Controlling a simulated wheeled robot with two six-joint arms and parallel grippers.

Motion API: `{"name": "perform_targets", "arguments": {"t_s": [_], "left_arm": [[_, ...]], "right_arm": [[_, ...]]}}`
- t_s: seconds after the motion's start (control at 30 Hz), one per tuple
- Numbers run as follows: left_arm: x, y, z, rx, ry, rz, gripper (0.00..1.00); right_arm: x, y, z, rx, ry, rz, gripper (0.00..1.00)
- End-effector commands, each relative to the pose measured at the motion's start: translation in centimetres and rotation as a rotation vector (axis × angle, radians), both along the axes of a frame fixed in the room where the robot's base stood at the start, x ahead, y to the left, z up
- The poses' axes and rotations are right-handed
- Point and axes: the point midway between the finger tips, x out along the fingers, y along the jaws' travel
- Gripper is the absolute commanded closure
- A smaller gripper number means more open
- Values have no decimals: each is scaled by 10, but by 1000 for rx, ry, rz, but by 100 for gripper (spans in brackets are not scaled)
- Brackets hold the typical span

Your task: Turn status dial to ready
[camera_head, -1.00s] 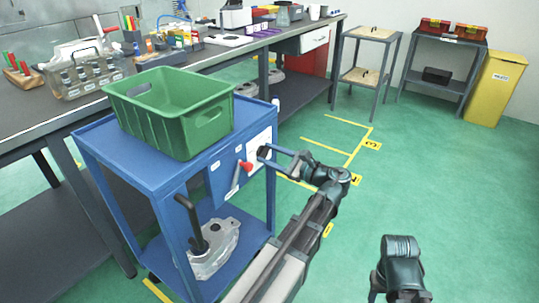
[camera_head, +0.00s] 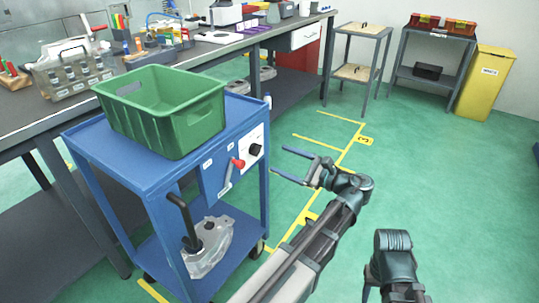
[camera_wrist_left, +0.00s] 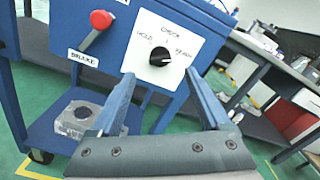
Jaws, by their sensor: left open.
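The status dial is a black knob (camera_head: 255,150) on a white panel (camera_head: 248,163) at the end of the blue cart. In the left wrist view the knob (camera_wrist_left: 160,56) sits below the labels HOLD, CHECK and one that seems to read READY. A pale mark on it seems to face right, towards that last label. My left gripper (camera_head: 279,163) is open and empty, apart from the panel and to its right. In the left wrist view its fingertips (camera_wrist_left: 158,73) frame the area just below the knob. My right arm shows at the lower right; its fingers are not clear.
A red-knobbed brake lever (camera_head: 238,163) is beside the panel, close to the dial. A green crate (camera_head: 160,105) stands on the blue cart (camera_head: 95,145); a casting (camera_head: 210,245) lies on its lower shelf.

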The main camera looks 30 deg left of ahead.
Motion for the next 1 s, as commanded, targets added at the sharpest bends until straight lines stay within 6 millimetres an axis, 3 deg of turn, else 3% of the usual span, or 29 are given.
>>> {"name": "perform_targets", "arguments": {"t_s": [0.1, 0.33, 1.0], "left_arm": [[-1, -24, 0, 0, 0, -2, 20], [-3, -52, 0, 0, 0, -1, 20], [-7, -54, -6, -26, -8, 3, 20]], "right_arm": [[0, 0, 0, 0, 0, 0, 50], [0, 0, 0, 0, 0, 0, 50], [0, 0, 0, 0, 0, 0, 50]]}}
